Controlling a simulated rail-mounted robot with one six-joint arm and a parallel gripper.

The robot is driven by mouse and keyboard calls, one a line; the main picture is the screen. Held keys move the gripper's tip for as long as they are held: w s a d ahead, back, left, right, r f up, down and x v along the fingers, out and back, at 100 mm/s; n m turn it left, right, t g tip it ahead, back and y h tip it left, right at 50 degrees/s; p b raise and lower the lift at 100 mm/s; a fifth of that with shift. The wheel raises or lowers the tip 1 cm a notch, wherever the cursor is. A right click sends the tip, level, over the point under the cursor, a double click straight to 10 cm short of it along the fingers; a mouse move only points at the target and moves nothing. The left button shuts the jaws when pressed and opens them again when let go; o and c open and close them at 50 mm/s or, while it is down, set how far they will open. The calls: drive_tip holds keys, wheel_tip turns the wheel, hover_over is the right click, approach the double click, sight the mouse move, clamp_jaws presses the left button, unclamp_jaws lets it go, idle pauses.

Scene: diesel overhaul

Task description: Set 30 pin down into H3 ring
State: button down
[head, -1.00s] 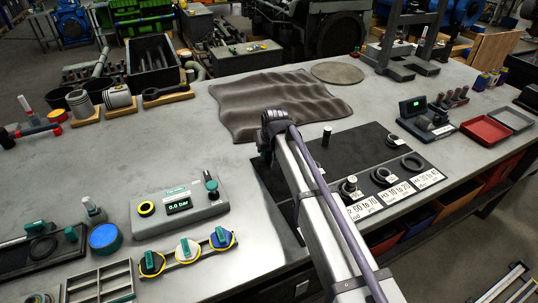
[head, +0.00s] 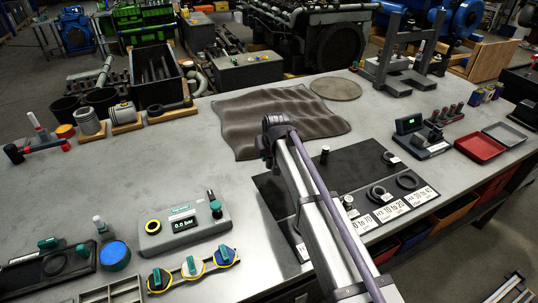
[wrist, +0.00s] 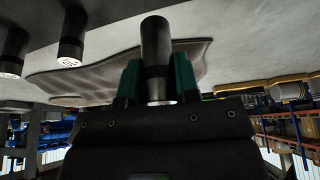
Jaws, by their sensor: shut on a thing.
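My gripper (wrist: 157,88) has green fingers shut on a dark cylindrical pin (wrist: 156,45) with a bright end, in the wrist view. Its number does not show, so I cannot confirm it is the 30 pin. In the head view my arm hides the gripper and held pin. White cards stand at the mat's front edge.
A dark pin (head: 325,155) stands on the mat. Two more pins, one (wrist: 71,38) nearer, show at the wrist view's upper left. A wrinkled brown cloth (head: 240,130) lies behind the mat.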

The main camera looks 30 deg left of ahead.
wheel_tip(320, 180, up, 4)
drive_tip(key=shift+p, duration=1)
drive_tip(key=shift+w+d+f, duration=0.2)
drive_tip(key=w+d+m+b, duration=0.1)
drive_tip(key=w+d, duration=0.4)
drive_tip(key=d, duration=0.3)
drive_tip(key=w+d+m, duration=0.2)
drive_tip(key=w+d, duration=0.2)
drive_tip(key=d, duration=0.4)
drive_tip(key=m+t+h+b, duration=0.1)
drive_tip(key=m, duration=0.1)
hover_over(378, 188)
drive_tip(key=f, duration=0.2)
drive_tip(key=f+b, duration=0.5)
drive_tip(key=s+f+b, duration=0.1)
drive_tip(key=f+b, duration=0.1)
drive_tip(key=shift+d+f+b, duration=0.2)
drive_tip(key=shift+d+b, duration=0.05)
drive_tip(key=shift+b, duration=0.1)
drive_tip(key=shift+s, duration=0.1)
